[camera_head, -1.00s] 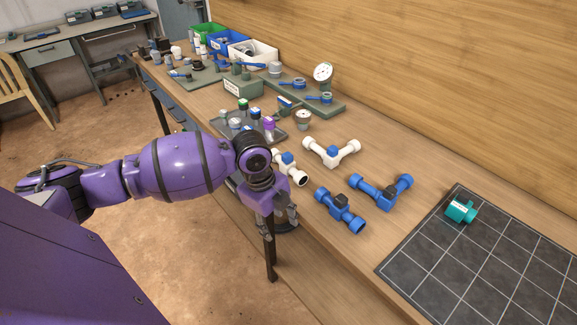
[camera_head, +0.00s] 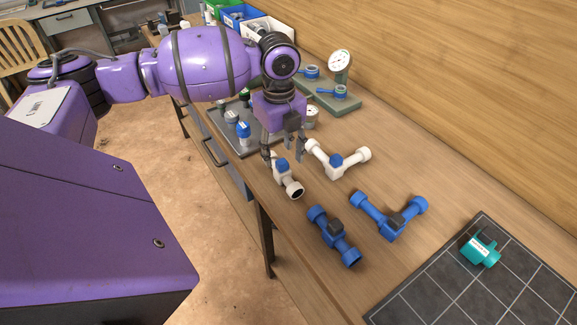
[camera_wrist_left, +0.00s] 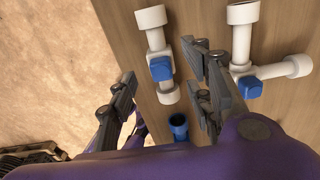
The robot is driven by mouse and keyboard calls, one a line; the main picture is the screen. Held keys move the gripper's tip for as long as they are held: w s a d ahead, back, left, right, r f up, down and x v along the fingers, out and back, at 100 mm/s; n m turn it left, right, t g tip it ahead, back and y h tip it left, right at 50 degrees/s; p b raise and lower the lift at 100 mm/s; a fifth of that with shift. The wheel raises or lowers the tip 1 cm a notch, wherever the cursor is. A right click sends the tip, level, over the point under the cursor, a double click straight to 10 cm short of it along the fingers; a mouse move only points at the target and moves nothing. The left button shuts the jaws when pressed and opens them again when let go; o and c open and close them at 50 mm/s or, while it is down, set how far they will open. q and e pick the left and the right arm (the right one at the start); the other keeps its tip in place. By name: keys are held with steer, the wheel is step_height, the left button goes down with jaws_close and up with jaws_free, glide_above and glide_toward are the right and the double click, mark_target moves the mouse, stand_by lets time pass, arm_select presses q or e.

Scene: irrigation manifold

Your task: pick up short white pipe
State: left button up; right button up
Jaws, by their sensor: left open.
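The short white pipe (camera_head: 289,184), a straight piece with a blue block on its middle, lies on the wooden bench. It also shows in the left wrist view (camera_wrist_left: 154,38), upper middle. My left gripper (camera_head: 284,159) is open and points down, just above the pipe's far part. In the left wrist view my left gripper's fingers (camera_wrist_left: 162,67) are spread, with the pipe showing between and beyond them. I cannot tell the exact height gap. Part of the pipe's far end is hidden by the gripper in the head view. My right gripper is not in view.
A teal fitting (camera_head: 480,250) sits on the dark gridded mat (camera_head: 450,290).

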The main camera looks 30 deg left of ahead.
mark_target(281, 162)
arm_select(q)
steer(key=shift+s+f, duration=0.25)
steer(key=shift+f, duration=0.35)
steer(key=shift+s+f, duration=0.2)
steer(key=shift+f, duration=0.4)
steer(key=f, duration=0.3)
steer(key=shift+w+d+f, duration=0.15)
steer(key=shift+w+f, duration=0.15)
steer(key=shift+f, duration=0.15)
steer(key=c, duration=0.9)
steer(key=shift+c, duration=1.3)
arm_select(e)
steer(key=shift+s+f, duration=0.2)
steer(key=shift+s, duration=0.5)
